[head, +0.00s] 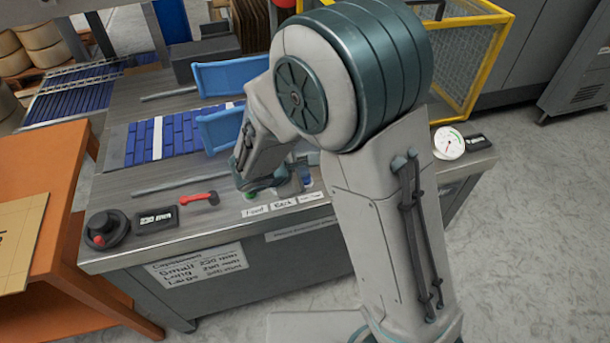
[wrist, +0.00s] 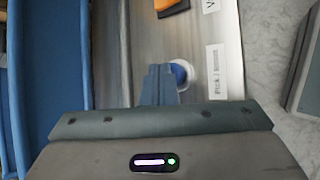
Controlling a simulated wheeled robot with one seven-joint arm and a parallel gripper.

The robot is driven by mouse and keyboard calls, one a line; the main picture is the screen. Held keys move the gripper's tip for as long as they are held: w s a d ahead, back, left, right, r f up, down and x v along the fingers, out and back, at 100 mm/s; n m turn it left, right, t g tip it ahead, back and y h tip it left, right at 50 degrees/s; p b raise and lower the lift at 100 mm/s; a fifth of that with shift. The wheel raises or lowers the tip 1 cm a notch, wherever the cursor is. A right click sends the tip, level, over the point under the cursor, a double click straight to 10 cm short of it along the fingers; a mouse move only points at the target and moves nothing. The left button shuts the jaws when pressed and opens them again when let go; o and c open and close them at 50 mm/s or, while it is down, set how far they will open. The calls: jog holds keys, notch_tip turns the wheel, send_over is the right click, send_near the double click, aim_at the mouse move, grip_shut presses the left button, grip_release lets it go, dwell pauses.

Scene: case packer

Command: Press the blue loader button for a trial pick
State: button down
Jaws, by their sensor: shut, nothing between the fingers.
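The blue loader button (wrist: 181,73) sits in a pale round collar on the metal panel in the wrist view, beside a label (wrist: 215,72) reading "Pick". My gripper (wrist: 160,72) is shut and empty, with its fingertips just left of the button, overlapping its edge in the picture. I cannot tell whether they touch it. In the head view my gripper hangs low over the front edge of the bench, and a bit of blue (head: 307,181) shows to its right, above the row of labels.
A black knob (head: 103,229) and a "230 mm" display (head: 157,218) are further left. Blue guide plates (head: 222,128) stand behind. A dial gauge (head: 449,143) is at the right.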

jog(key=shift+r, duration=0.55)
jog(key=shift+r+p, duration=1.95)
jog(key=shift+r, duration=0.65)
jog(key=shift+f, duration=0.1)
